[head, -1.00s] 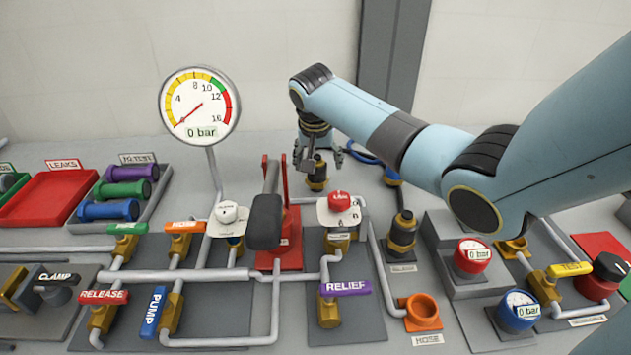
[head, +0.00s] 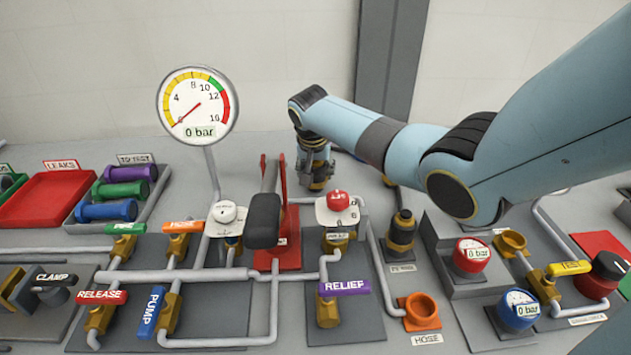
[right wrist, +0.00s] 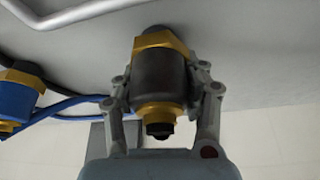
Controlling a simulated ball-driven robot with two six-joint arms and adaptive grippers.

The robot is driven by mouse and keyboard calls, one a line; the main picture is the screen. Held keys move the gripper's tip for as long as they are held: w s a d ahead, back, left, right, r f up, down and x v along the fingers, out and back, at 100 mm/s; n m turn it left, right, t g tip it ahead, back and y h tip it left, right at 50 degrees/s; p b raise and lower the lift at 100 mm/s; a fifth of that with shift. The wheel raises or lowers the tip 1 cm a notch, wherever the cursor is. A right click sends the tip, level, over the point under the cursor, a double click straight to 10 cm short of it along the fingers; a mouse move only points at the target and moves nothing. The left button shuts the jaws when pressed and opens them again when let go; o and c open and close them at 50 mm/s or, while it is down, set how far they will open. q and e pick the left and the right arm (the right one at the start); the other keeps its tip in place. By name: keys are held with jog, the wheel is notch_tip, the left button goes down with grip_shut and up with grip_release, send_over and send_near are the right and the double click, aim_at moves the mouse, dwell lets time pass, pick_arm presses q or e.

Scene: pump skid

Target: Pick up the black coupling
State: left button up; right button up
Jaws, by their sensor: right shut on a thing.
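The black coupling (right wrist: 158,78) is a dark cylinder with brass-coloured collars at both ends, seen in the right wrist view. My right gripper (right wrist: 160,85) is shut on it, with one finger against each side of the dark body. In the head view, my right gripper (head: 316,172) reaches down behind the red lever stand, and the coupling (head: 317,184) shows only partly between the fingers. I cannot tell whether the coupling still touches the bench. My left gripper is not in view.
A blue-and-brass coupling with a blue hose (right wrist: 20,95) lies beside it in the right wrist view. The red lever stand (head: 285,235), a red-knobbed valve (head: 338,202) and a black-and-brass fitting (head: 402,230) stand in front. A large gauge (head: 198,105) rises to the left.

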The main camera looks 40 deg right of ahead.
jog(key=c, duration=0.4)
jog(key=shift+r, duration=0.1)
jog(key=shift+r, duration=0.5)
notch_tip(320, 180, up, 3)
jog(key=shift+w+f, duration=0.1)
jog(key=s+d+r, duration=0.1)
jog(key=s+r, duration=0.1)
jog(key=s, duration=0.1)
jog(key=s+d+r, duration=0.1)
jog(key=s+r, duration=0.1)
jog(key=s, duration=0.2)
jog(key=s+d+r+p, duration=0.1)
jog(key=s+r, duration=0.2)
jog(key=s, duration=0.1)
jog(key=shift+s+d, duration=0.1)
jog(key=shift+d, duration=0.3)
